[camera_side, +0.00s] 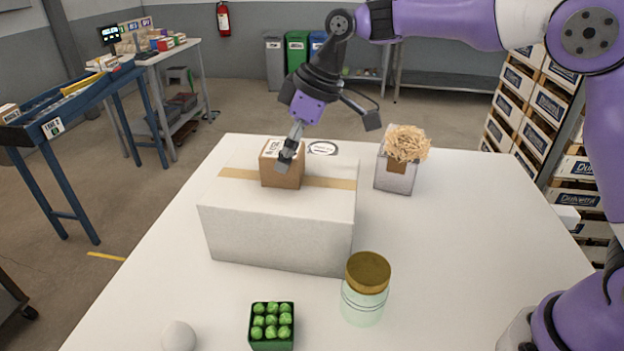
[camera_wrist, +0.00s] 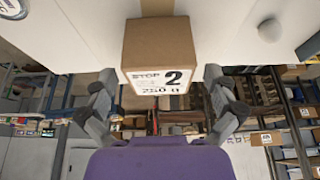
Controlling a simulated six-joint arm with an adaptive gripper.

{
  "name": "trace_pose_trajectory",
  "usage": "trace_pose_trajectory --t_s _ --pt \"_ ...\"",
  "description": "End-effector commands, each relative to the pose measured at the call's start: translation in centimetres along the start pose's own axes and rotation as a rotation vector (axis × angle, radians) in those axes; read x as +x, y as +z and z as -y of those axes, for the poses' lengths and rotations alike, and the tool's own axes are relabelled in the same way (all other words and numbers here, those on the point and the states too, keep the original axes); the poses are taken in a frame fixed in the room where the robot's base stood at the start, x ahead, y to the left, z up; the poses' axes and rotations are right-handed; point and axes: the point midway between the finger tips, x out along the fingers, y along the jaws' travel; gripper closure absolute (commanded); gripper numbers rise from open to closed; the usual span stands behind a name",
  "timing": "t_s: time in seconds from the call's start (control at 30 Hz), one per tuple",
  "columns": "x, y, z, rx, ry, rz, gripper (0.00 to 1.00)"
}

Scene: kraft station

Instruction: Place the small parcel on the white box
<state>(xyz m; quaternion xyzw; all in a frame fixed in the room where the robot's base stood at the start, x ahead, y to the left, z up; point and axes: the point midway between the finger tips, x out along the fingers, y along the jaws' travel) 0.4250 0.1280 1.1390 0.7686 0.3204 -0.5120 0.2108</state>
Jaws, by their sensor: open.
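The small parcel (camera_side: 283,175) is a brown cardboard cube with a white label, standing upright on top of the white box (camera_side: 280,235). It rests partly over the brown tape strip. My gripper (camera_side: 288,155) is at the parcel's top, in front of part of it in the side view. In the wrist view the parcel (camera_wrist: 160,40) shows its "STOP 2" label, between and beyond the two spread fingers (camera_wrist: 160,78). The gripper is open, with gaps visible on both sides of the parcel; I see no finger contact there.
A grey container with shredded filling (camera_side: 396,175) stands right of the white box. A gold-lidded jar (camera_side: 366,290), a green punnet (camera_side: 271,340) and a white ball (camera_side: 179,337) are in front. A white oval sign (camera_side: 322,147) is behind the parcel. The table's right side is clear.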

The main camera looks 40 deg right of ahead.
Motion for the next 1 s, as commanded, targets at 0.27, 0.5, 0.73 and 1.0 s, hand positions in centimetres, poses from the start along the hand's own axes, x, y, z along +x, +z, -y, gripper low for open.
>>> trace_pose_trajectory --t_s 0.27,0.5,0.73,1.0 --pt "-7.3 0.0 -0.2 0.001 0.006 -0.004 0.0" --pt "-9.0 -0.2 0.0 0.002 -0.005 -0.005 0.0" --pt "-9.9 0.1 0.1 0.009 0.002 -0.003 0.0" --pt "-13.5 2.9 3.4 0.245 0.024 -0.071 0.0"
